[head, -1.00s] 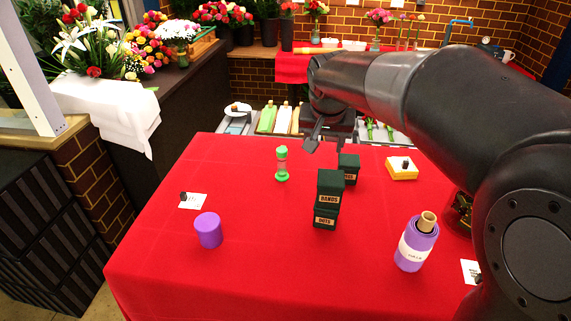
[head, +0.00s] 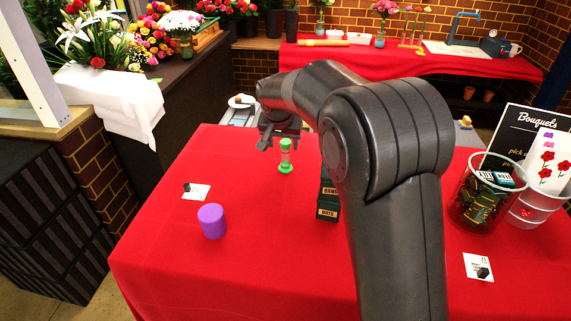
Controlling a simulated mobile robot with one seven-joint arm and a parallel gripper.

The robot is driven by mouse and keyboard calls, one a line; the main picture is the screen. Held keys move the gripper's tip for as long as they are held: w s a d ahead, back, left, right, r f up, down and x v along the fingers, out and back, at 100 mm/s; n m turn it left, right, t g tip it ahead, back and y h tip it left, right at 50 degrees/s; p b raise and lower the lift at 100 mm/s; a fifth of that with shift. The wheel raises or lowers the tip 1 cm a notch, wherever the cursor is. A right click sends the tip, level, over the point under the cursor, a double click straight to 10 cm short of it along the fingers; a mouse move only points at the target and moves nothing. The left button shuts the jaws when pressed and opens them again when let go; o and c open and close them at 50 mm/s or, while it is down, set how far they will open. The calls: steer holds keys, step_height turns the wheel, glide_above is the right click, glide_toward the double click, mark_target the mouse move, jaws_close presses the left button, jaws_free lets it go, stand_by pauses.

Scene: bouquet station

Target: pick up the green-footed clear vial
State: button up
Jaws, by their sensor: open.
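The green-footed clear vial (head: 285,157) stands upright on the red table, with a green top, a clear middle and a green foot. My gripper (head: 277,143) is open and hangs just behind and above the vial's top, its fingers close to it in the picture. I cannot tell whether a finger touches the vial. Nothing shows between the fingers.
A purple cylinder (head: 212,221) and a white card (head: 196,191) are on the left of the red table (head: 240,270). Stacked dark boxes (head: 327,205) stand right of the vial, partly hidden by my arm. A glass container (head: 485,195) and a sign (head: 520,132) are at right.

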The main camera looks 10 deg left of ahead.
mark_target(286, 150)
steer(key=x, duration=0.5)
steer(key=shift+w+d+f, duration=0.15)
steer(key=shift+w+d, duration=0.05)
jaws_close()
stand_by(0.4)
